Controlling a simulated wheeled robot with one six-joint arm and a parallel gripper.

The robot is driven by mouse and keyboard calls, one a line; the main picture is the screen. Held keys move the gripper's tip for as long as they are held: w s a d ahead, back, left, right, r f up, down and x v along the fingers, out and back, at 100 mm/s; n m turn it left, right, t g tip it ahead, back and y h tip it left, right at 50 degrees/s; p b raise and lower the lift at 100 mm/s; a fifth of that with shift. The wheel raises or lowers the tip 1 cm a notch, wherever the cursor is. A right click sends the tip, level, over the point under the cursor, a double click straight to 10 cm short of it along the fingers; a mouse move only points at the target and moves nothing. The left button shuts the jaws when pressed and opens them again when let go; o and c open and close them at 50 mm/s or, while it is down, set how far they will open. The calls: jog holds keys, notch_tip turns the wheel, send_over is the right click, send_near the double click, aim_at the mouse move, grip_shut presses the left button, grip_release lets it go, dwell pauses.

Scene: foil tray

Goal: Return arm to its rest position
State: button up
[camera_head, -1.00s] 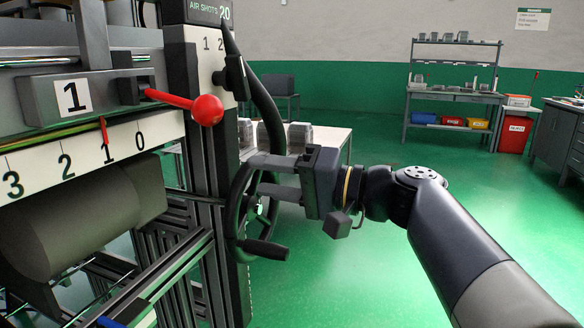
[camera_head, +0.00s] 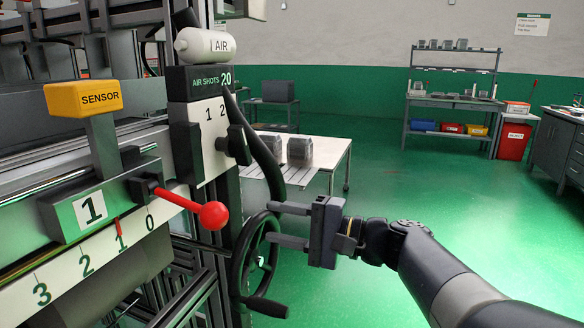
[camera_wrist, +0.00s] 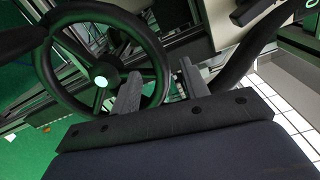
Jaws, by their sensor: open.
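My gripper (camera_head: 290,225) is open and empty in the head view, with its two fingers pointing left. It is just right of the black handwheel (camera_head: 237,262) and overlaps its right rim in the picture; I cannot tell whether it touches. My arm reaches in from the lower right.
A red-knobbed lever (camera_head: 214,215) sticks out from the machine by the number 1 plate (camera_head: 90,211). A yellow sensor box (camera_head: 84,98) stands above it. A white table (camera_head: 325,156) with metal parts is behind. Green floor (camera_head: 480,225) is clear on the right.

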jog(key=shift+w+d+m+p, duration=0.15)
jog(key=shift+w+m+p, duration=0.2)
jog(key=shift+m+p, duration=0.2)
jog(key=shift+f, duration=0.1)
